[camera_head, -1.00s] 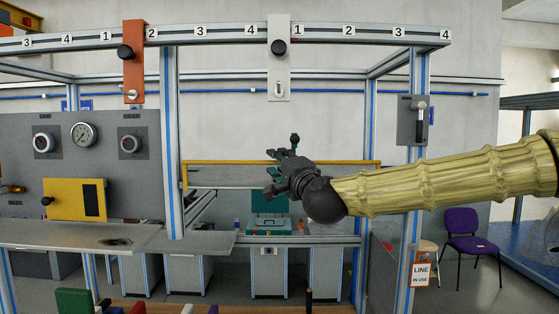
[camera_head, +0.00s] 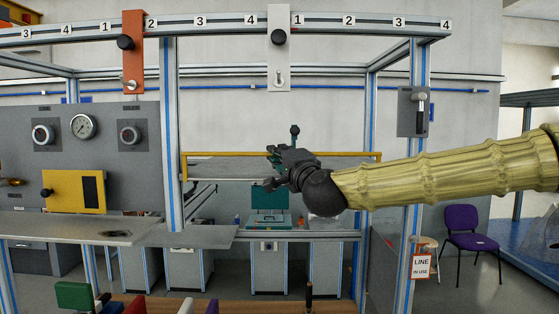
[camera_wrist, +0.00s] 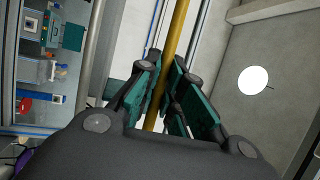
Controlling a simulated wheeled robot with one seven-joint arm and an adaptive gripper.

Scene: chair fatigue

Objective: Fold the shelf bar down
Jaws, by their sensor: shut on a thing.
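The shelf bar (camera_head: 225,154) is a long yellow bar that runs level across the middle of the head view, along the top of a grey shelf panel (camera_head: 228,169). My gripper (camera_head: 283,149) is at the middle of the bar, reached in from the right. In the wrist view the yellow bar (camera_wrist: 180,28) passes between the teal finger pads of my gripper (camera_wrist: 168,72), which are shut on it. The part of the bar behind my fingers is hidden in the head view.
Blue-striped frame posts stand left (camera_head: 172,120) and right (camera_head: 417,170) of the bar. An orange latch plate (camera_head: 133,65) and a white one (camera_head: 279,60) hang from the top rail. A grey worktop (camera_head: 70,226) lies at lower left. A purple chair (camera_head: 462,217) stands at right.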

